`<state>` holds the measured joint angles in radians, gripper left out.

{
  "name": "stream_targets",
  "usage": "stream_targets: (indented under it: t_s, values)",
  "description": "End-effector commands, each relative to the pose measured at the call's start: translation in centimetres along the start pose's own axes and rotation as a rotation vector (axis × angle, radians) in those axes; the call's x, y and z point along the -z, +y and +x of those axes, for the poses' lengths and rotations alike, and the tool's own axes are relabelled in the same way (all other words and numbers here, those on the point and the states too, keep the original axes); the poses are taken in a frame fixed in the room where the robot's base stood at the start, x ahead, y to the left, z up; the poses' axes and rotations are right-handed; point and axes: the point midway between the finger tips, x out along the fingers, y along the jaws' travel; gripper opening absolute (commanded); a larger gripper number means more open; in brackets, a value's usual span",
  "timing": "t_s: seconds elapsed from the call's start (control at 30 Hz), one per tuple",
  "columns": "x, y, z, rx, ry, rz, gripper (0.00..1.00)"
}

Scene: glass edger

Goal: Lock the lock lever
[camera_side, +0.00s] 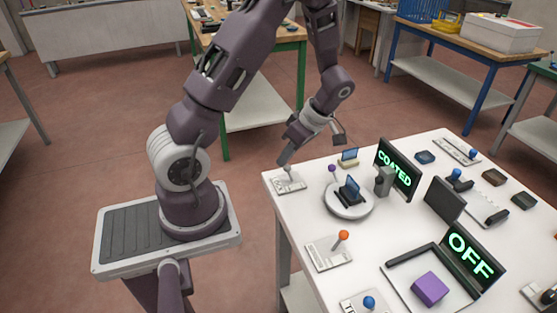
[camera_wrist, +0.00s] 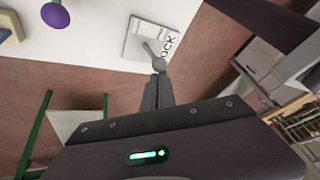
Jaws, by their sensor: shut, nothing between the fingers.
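The lock lever (camera_wrist: 151,52) is a thin grey stick with a grey ball end on a small white plate (camera_wrist: 137,38). The plate bears dark lettering, partly hidden, of which "OCK" can be read.
A round turntable (camera_side: 349,209) holds a dark fixture with a blue piece, beside a screen reading "COATED" (camera_side: 398,168). A purple knob (camera_side: 332,168) stands near the lock plate. An orange-knobbed lever (camera_side: 343,236), an "OFF" screen (camera_side: 471,254) and a purple block (camera_side: 430,288) are nearer the camera.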

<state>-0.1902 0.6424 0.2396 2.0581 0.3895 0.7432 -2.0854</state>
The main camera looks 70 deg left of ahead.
Motion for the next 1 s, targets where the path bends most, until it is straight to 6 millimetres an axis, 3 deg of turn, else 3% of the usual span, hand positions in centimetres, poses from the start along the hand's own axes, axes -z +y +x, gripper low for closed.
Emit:
stream_targets:
  t_s: [0.57, 1.0]
  values:
    - [-1.9, 2.8, -1.0, 0.343, 0.258, 0.122, 0.00]
    - [-1.5, 2.2, -0.6, 0.343, 0.256, 0.121, 0.00]
